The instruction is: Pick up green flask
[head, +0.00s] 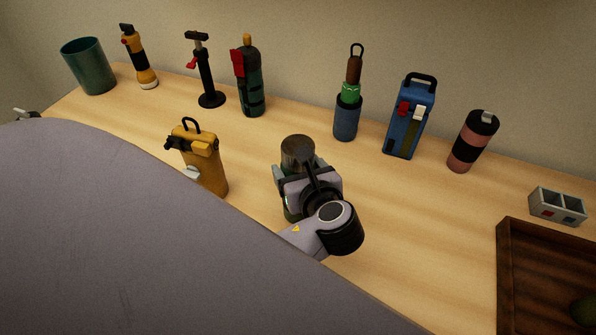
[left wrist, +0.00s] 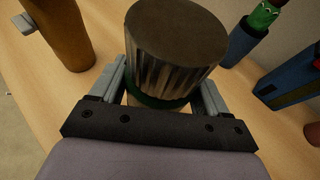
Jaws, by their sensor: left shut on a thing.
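The green flask, with a dark ribbed grey-brown lid (head: 298,151), stands upright near the middle of the table in the head view. Its lid (left wrist: 176,35) fills the top centre of the left wrist view, with a band of green body under it. My left gripper (head: 300,176) is shut on the flask, one finger on each side just below the lid; the fingers also show in the left wrist view (left wrist: 160,88). Most of the flask's body is hidden behind the gripper. I cannot tell whether its base touches the table. My right gripper is not in view.
A yellow canister (head: 205,165) stands left of the flask. Along the back are a teal cup (head: 87,68), a flashlight (head: 139,58), a black pump-like stand (head: 206,75), several bottles and a blue case (head: 408,120). A wooden tray (head: 507,270) and grey box (head: 556,207) are right.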

